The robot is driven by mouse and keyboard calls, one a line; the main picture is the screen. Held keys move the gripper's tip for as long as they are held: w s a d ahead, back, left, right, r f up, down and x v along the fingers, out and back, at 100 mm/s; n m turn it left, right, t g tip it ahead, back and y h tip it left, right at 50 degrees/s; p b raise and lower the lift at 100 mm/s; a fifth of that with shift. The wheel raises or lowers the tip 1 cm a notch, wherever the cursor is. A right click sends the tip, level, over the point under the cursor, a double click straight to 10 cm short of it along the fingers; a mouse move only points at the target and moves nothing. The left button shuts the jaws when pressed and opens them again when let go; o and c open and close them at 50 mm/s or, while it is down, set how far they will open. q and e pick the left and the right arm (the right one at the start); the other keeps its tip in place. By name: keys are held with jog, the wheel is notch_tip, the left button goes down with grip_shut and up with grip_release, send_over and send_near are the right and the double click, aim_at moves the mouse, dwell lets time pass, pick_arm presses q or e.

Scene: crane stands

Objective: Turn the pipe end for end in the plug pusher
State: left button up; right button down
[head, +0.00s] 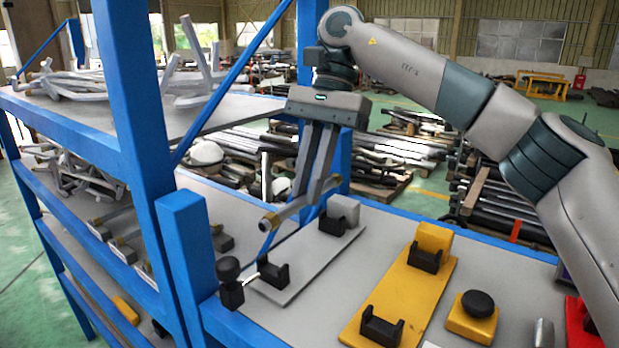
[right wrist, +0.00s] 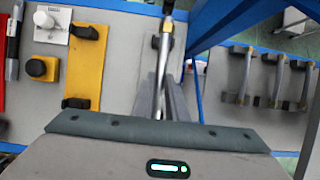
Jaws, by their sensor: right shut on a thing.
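My right gripper (head: 316,193) hangs from the arm at the upper right. It is shut on a short grey pipe (head: 300,205) with brass-coloured ends, held above a grey base plate. The pipe also shows between the fingers in the right wrist view (right wrist: 163,70). The grey plate (head: 305,262) bears two black cradles, a grey end block (head: 344,209) and, at the near left, a black knob (head: 229,269) on a thin rod; it looks like the plug pusher. The near cradle (head: 273,272) is empty. The pipe appears tilted and clear of the cradles. My left gripper is not in view.
A yellow plate (head: 415,292) with black cradles and a yellow block lies to the right. A yellow box with a black button (head: 478,304) stands beside it. Blue rack posts (head: 188,250) rise close on the left, with shelves of bent pipes (head: 75,82).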

jog(key=shift+f+b, duration=1.9)
jog(key=shift+f, duration=1.6)
jog(key=c, duration=1.7)
grip_release()
